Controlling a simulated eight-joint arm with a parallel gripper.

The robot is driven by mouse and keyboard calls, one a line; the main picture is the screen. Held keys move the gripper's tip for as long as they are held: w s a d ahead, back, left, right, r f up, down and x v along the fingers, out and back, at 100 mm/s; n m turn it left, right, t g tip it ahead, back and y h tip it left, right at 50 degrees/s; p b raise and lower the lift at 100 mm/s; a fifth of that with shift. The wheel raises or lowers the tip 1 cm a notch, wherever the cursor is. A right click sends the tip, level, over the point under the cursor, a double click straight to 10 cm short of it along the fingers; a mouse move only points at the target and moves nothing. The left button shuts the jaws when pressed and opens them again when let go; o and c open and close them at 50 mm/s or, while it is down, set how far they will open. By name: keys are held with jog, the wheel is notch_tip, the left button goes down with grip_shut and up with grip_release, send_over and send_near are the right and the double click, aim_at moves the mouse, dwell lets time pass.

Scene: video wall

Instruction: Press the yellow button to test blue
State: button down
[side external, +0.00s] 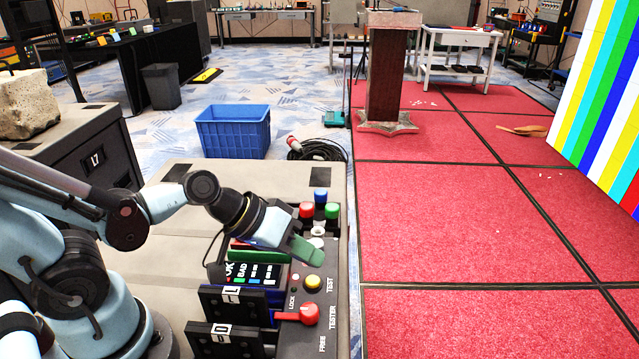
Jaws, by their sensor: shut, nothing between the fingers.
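The yellow button (312,283) sits on a dark tester panel (337,270), beside the word TEST. A blue button (321,195), a red button (306,209) and a green button (332,210) stand at the panel's far end. A white button (317,231) is just nearer than these. My gripper (306,252) is shut and empty, its green tip pointing down and right. In the picture it lies just above the yellow button, apart from it; the exact height gap cannot be told.
A red lever (298,314) stands nearer on the panel. Black blocks marked with letters (232,296) and a box of coloured labels (252,270) lie left of the panel. A blue crate (233,132) is on the floor behind. A striped video wall (605,100) stands right of the red carpet.

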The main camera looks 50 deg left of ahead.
aim_at(306, 280)
jog(key=shift+f, duration=0.85)
jog(key=shift+f, duration=0.1)
dwell(1.6)
jog(key=shift+f, duration=0.35)
jog(key=shift+s+f, duration=0.1)
jog(key=shift+f, duration=0.4)
dwell(0.6)
jog(key=shift+r, duration=0.9)
jog(key=shift+r, duration=0.15)
jog(key=shift+r, duration=2.35)
jog(key=shift+a, duration=0.1)
